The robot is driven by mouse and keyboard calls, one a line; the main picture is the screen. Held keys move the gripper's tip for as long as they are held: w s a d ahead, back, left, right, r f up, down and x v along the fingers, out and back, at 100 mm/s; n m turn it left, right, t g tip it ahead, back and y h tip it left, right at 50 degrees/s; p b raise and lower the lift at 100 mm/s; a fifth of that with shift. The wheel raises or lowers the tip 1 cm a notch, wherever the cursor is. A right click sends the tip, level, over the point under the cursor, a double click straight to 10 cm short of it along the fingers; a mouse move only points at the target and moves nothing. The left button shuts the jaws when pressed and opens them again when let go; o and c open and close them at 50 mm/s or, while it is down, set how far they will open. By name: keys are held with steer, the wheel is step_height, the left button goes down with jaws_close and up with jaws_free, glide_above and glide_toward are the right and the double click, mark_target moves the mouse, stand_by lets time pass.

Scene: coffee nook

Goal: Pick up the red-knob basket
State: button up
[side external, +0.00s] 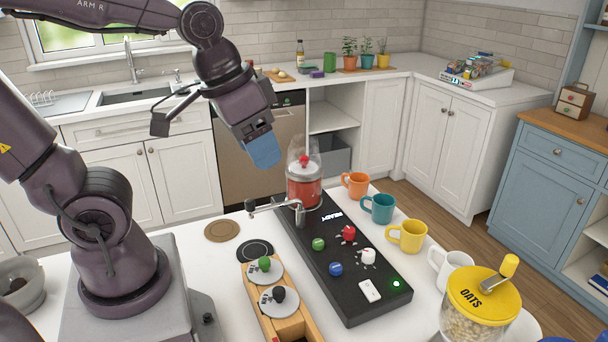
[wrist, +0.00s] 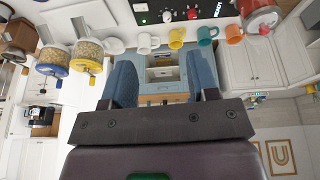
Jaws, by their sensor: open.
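A small red knob (side external: 304,160) shows inside a clear dome on a red-bodied container (side external: 304,190) at the far end of the black machine. I cannot make out a basket under it. The wooden rack (side external: 300,330) at the front holds two grey discs, one with a green knob (side external: 264,264) and one with a black knob (side external: 278,295); I see no red knob there. My gripper (side external: 264,152) is raised, with blue fingertips, left of and above the dome, apart from it. In the wrist view my gripper (wrist: 163,85) is open, with nothing between the fingers.
The black machine (side external: 325,255) carries green, red, blue and white knobs and a metal arm (side external: 275,206). Orange, teal, yellow and white mugs (side external: 377,207) line its right side. An oats jar (side external: 478,300) stands front right. A brown coaster (side external: 222,231) lies left.

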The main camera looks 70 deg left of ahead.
steer(key=w+a+f+n+g, duration=0.2)
steer(key=w+a+f+n, duration=0.2)
steer(key=w+a, duration=0.35)
steer(key=n+y, duration=0.5)
steer(key=n, duration=0.5)
glide_toward(304, 156)
steer(key=shift+m, duration=0.3)
steer(key=x, duration=0.9)
steer(key=shift+f, duration=0.3)
jaws_close()
